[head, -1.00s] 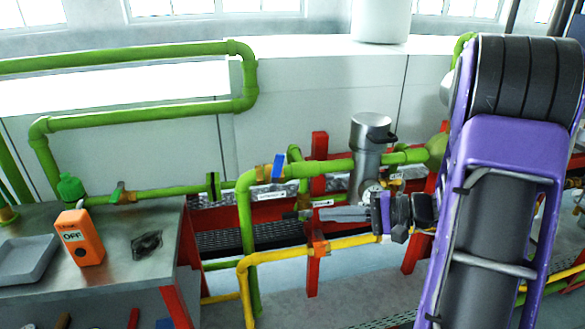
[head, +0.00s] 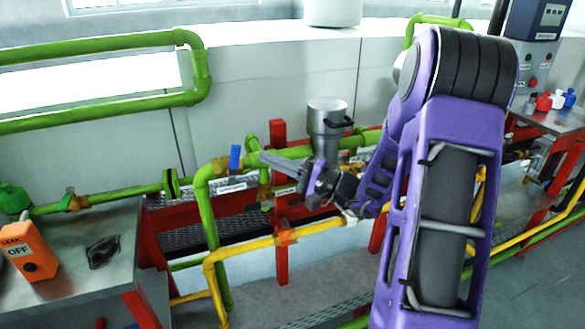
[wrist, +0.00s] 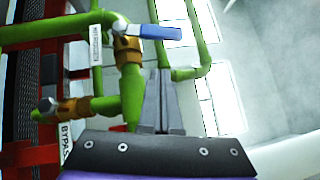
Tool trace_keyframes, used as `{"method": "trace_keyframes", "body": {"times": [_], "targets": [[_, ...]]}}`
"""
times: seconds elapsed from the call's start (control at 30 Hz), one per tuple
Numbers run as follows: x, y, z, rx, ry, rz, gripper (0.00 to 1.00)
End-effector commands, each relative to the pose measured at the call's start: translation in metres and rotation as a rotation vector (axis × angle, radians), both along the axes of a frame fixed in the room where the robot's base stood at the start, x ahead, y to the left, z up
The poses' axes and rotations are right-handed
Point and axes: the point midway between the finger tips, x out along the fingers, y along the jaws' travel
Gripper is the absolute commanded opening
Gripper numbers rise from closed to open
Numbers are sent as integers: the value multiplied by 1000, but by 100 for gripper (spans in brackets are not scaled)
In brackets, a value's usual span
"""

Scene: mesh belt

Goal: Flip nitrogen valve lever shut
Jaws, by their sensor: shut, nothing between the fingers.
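The blue valve lever (head: 235,157) stands upright from a brass valve body (head: 217,166) on the green pipe, crossing the pipe's line. In the wrist view the lever (wrist: 160,33) sticks out to the right from its brass body (wrist: 127,47). A white label (wrist: 95,43) lies beside that valve; its text is too small to read surely. My gripper (head: 263,157) is shut and empty, just right of the lever at about its height. In the wrist view its closed fingers (wrist: 162,75) point at the lever from below, with a small gap showing.
A second brass valve (wrist: 70,108) sits near a BYPASS label (wrist: 66,133). A silver cylinder (head: 327,130) stands close behind my wrist. Yellow pipe (head: 250,246) and red posts (head: 281,262) run below. A bench (head: 60,265) with an orange OFF box (head: 30,252) is at left.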

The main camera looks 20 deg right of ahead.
Motion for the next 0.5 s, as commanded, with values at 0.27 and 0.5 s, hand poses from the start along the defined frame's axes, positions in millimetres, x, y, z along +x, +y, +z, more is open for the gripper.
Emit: {"method": "trace_keyframes", "body": {"times": [0.27, 0.5], "targets": [[-1, 33, 8, -1, 1, 0, 0], [-1, 37, 8, -1, 2, -1, 0]]}}
